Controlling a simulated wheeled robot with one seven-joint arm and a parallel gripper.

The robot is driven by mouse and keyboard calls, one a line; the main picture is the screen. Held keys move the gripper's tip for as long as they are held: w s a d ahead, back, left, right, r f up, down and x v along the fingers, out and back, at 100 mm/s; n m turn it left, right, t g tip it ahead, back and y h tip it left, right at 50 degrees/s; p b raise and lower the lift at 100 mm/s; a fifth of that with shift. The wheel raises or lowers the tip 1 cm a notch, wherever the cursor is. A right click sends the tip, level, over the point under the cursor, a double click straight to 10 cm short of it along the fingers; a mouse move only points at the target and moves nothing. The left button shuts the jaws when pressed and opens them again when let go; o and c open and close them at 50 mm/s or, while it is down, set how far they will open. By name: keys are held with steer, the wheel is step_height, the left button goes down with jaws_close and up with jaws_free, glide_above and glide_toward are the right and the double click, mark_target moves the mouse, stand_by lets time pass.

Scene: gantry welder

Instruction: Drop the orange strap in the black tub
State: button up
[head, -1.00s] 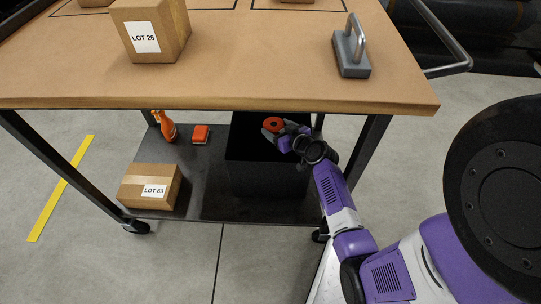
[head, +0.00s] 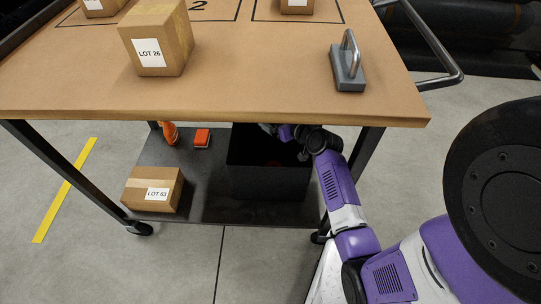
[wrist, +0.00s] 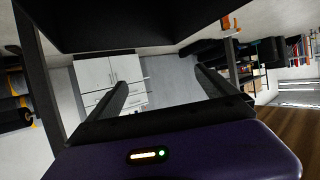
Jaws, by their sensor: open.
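The black tub (head: 268,184) stands on the right part of the cart's lower shelf, open at the top. A faint dark red-orange patch, which looks like the orange strap (head: 272,163), shows inside the tub, low in its shadow. My gripper (head: 270,129) is above the back of the tub, mostly hidden by the tabletop edge in the head view. In the wrist view my gripper (wrist: 166,88) has its two fingers wide apart with nothing between them.
The tabletop (head: 230,100) overhangs the tub and my gripper closely. A LOT 63 box (head: 152,190), an orange spray bottle (head: 170,133) and an orange-red block (head: 202,138) are on the lower shelf (head: 210,180). A cart leg (head: 366,150) stands right of the tub.

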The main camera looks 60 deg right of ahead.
step_height(320, 180, up, 12)
steer(key=p, duration=0.3)
steer(key=shift+f, duration=0.15)
